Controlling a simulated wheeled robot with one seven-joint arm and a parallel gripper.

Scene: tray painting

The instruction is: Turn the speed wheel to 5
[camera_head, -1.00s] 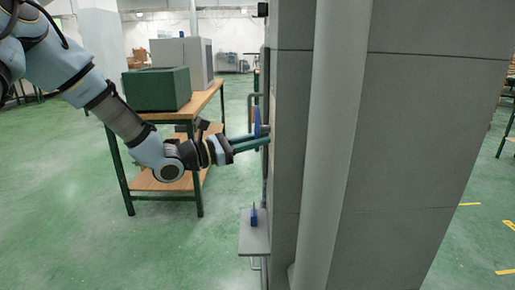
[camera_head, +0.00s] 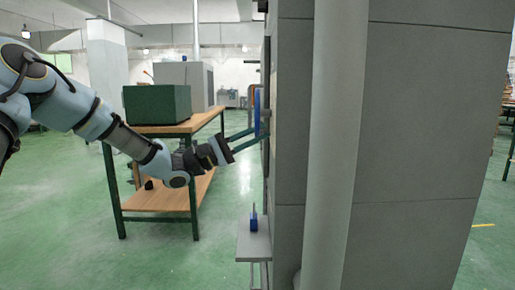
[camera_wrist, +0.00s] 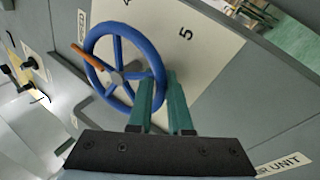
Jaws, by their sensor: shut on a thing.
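The blue speed wheel (camera_wrist: 160,67) with spokes and an orange handle (camera_wrist: 88,56) fills the upper middle of the wrist view. Its handle lies at the wheel's upper left. A cream dial plate (camera_wrist: 205,60) behind it shows a 5 to the right and part of another numeral at the top. My gripper (camera_wrist: 158,82) has its green fingers on either side of the wheel's right lower rim and is shut on it. In the head view the wheel (camera_head: 257,103) is edge-on and my gripper (camera_head: 254,138) reaches it from the left, fingers tilted up.
A grey cabinet (camera_head: 415,130) and a pale vertical pipe (camera_head: 335,150) stand right of the wheel. A small shelf (camera_head: 252,250) with a blue object (camera_head: 254,222) juts out below. A wooden bench (camera_head: 165,197) with a green box (camera_head: 157,104) stands behind my arm.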

